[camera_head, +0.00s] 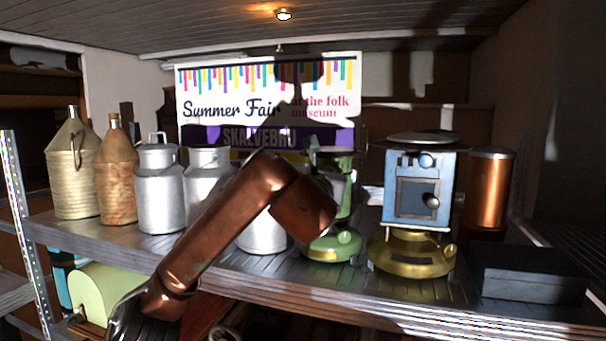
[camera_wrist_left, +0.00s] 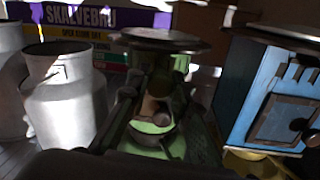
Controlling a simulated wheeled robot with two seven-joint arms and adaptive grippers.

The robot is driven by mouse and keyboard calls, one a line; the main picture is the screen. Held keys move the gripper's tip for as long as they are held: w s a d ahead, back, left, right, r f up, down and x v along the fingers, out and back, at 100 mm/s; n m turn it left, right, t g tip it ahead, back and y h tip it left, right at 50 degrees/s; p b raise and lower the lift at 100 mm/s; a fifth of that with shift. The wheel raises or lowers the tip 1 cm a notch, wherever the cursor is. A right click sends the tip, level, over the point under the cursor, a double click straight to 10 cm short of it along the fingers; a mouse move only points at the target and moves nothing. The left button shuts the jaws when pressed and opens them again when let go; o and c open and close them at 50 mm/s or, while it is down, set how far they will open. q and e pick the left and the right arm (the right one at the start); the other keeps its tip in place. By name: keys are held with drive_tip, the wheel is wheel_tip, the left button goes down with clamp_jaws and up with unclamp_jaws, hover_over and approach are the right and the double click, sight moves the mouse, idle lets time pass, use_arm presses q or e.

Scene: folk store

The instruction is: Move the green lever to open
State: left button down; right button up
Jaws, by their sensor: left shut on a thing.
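A green machine with a round base stands on the shelf, right of centre in the head view (camera_head: 335,245). It has a dark round top plate, and it fills the middle of the left wrist view (camera_wrist_left: 165,78). My copper-coloured left arm reaches across to it, and its wrist hides part of the machine. My left gripper (camera_wrist_left: 155,115) is at the machine's front, shut on what looks like the green lever (camera_wrist_left: 152,127). The fingers and the lever are dark and partly hidden, so the lever's exact position is unclear. My right gripper is out of view.
A dark box (camera_head: 530,270) lies at the shelf's right end.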

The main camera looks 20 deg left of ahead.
use_arm(q)
drive_tip(key=shift+w+d+n+y, duration=0.1)
drive_tip(key=shift+d+n+y, duration=0.3)
drive_tip(key=shift+d+y, duration=0.2)
drive_tip(key=shift+w+d+r+n+g+y, duration=0.1)
drive_tip(key=shift+n+g+y, duration=0.2)
drive_tip(key=shift+y, duration=0.1)
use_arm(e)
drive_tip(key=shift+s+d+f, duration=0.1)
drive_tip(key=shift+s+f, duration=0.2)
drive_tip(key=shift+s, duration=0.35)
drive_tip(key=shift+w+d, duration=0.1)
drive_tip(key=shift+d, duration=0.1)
use_arm(q)
drive_tip(key=c, duration=2.1)
unclamp_jaws()
drive_tip(key=o, duration=0.4)
drive_tip(key=shift+w, duration=0.15)
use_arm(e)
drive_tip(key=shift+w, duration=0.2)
